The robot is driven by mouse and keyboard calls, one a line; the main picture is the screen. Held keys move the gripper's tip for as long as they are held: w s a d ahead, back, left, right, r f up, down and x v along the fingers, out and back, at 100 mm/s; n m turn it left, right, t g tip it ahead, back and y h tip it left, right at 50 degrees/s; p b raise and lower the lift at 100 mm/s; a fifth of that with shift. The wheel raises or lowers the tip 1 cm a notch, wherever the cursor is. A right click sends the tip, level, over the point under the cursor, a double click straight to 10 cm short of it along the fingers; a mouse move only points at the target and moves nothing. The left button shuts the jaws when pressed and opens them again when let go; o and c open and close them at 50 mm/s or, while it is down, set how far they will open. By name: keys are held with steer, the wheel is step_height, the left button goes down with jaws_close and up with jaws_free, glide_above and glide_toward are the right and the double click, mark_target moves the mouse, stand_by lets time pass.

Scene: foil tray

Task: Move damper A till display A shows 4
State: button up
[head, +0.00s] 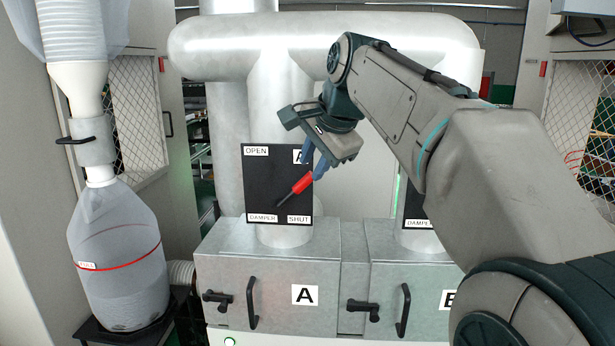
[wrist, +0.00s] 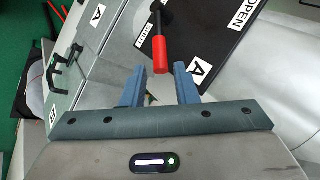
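Damper A is a black plate (head: 262,178) on the silver duct, marked OPEN at top left, SHUT at bottom right and A at top right. Its lever has a red handle (head: 303,184) that points up and to the right from a dark pivot at the plate's lower left. My gripper (head: 314,163) is open, with its blue fingers by the handle's outer end. In the wrist view the red handle (wrist: 159,54) lies ahead of the gap between the fingertips (wrist: 158,75), with its end near them and no clear contact. I cannot make out display A in either view.
Below the plate stands a grey box labelled A (head: 304,294), with black handles on its front. A second box (head: 418,272) and a partly hidden black plate are to the right. A clear bag (head: 117,240) with a red band hangs at left. Mesh-panelled cabinets flank both sides.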

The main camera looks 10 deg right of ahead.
steer(key=v, duration=0.8)
steer(key=shift+r, duration=0.2)
steer(key=shift+s, duration=0.1)
steer(key=s+d+f+n+g+h, duration=0.1)
steer(key=s+f+n, duration=0.3)
steer(key=f, duration=0.7)
steer(key=s+d+f+n+g, duration=0.1)
steer(key=s+d+f+n, duration=0.1)
steer(key=s+f, duration=0.7)
steer(key=s+d+f+n+g+h, duration=0.1)
steer(key=s+f+n, duration=0.4)
steer(key=f, duration=1)
steer(key=shift+s+d+n+h, duration=0.3)
steer(key=shift+s+d, duration=0.3)
steer(key=shift+s, duration=0.3)
steer(key=shift+f, duration=0.1)
